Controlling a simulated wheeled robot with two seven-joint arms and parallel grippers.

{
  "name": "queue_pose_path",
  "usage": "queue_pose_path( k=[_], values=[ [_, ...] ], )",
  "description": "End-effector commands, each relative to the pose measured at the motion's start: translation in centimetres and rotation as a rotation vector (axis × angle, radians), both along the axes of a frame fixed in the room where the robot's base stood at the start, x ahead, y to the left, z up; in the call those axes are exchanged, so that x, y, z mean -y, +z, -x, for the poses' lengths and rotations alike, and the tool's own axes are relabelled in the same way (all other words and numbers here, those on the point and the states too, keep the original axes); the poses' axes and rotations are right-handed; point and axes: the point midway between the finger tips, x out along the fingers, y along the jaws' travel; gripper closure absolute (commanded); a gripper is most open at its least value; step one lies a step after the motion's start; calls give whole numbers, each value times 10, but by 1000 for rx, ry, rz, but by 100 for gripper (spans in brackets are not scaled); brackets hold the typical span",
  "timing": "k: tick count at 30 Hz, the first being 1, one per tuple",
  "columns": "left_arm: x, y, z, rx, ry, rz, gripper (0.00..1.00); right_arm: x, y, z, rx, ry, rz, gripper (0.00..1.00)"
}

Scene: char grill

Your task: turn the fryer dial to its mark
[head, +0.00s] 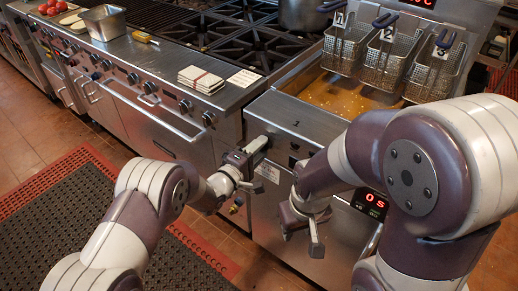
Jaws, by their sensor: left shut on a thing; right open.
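The fryer (292,122) stands at the centre right, with a steel front panel. My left gripper (257,147) is against the left part of that panel. It is shut on what appears to be the fryer dial, which the fingers mostly hide. The dial's pointer and mark cannot be made out. My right gripper (316,240) is open and empty, pointing down in front of the fryer's lower front, apart from the panel. A red lit display (371,202) shows on the fryer front beside my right arm.
Several numbered baskets (388,60) hang over the oil (350,95). A range (180,75) with burners stands left of the fryer, with stacked cloths (201,80) and a steel pan (103,22) on its ledge. A dark mat (75,215) covers the floor at left.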

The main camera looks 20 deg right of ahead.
Motion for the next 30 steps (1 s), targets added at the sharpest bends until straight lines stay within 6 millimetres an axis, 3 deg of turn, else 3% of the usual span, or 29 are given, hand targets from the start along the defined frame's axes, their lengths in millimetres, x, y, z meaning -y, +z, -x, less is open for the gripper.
queue_pose_path(
  k=[10,11,12,13,23,30],
  values=[
    [0,-1,0,-4,0,1,88,0,0,0,0,0,0,57],
    [0,-1,0,-4,0,1,51,0,0,0,0,0,0,57],
    [0,-1,0,-4,0,1,38,0,0,0,0,0,0,57],
    [0,-1,0,-4,0,1,33,0,0,0,0,0,0,57],
    [-5,0,3,-4,1,0,33,0,1,0,0,0,0,57],
    [-51,1,38,-6,4,0,33,0,7,0,0,0,0,57]
  ],
)
